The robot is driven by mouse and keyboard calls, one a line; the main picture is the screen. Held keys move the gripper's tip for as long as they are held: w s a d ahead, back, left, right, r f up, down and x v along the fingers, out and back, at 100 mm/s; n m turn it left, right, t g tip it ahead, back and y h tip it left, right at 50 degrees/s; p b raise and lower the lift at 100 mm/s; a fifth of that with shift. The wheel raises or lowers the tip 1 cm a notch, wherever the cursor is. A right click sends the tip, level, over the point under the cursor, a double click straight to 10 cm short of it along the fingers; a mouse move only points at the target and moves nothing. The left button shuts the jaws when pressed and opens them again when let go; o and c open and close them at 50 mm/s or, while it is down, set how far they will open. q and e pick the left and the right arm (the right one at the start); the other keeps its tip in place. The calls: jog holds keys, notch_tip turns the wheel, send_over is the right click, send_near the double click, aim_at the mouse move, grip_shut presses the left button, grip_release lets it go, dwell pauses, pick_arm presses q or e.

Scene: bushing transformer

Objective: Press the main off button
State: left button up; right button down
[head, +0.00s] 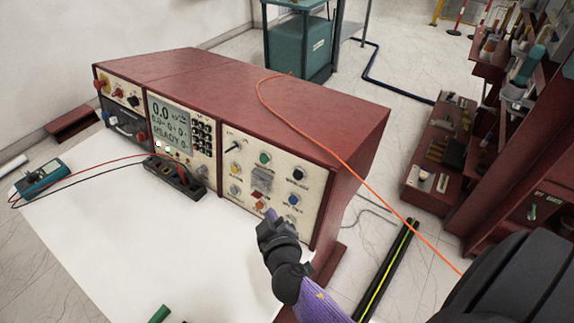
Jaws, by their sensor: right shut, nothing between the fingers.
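The control unit is a long red cabinet (300,100) with cream front panels. Its right panel (252,146) carries several round buttons: a green one (264,158), a black one (298,174), a blue one (293,199), yellow ones at the left and an orange-red one (259,205) low down. The labels are too small to read, so I cannot tell which is the main off button. My right gripper (269,217) is shut and empty, just in front of the panel's lower edge, below the orange-red button. I cannot tell whether it touches the panel. My left gripper is not in view.
A display (170,125) reading READY is on the middle panel. A black terminal block (177,178) with red and black leads and a teal meter (40,177) lie on the white table (130,240). An orange cable (345,163) crosses the cabinet top. Shelves stand at the right.

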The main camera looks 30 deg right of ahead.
aim_at(298, 175)
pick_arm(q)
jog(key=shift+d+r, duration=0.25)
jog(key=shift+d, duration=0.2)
pick_arm(e)
jog(key=r, duration=0.1)
jog(key=w+r, duration=0.1)
jog(key=shift+d+r+t, duration=0.1)
jog(key=shift+r+t, duration=0.3)
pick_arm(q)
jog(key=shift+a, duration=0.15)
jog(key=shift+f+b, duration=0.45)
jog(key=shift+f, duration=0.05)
pick_arm(e)
jog(key=w+d, duration=0.1)
jog(key=d, duration=0.1)
jog(key=w+d+f, duration=0.1)
jog(key=d, duration=0.2)
jog(key=w+d+f, duration=0.1)
jog(key=d, duration=0.2)
jog(key=shift+w+f, duration=0.1)
jog(key=shift+w, duration=0.1)
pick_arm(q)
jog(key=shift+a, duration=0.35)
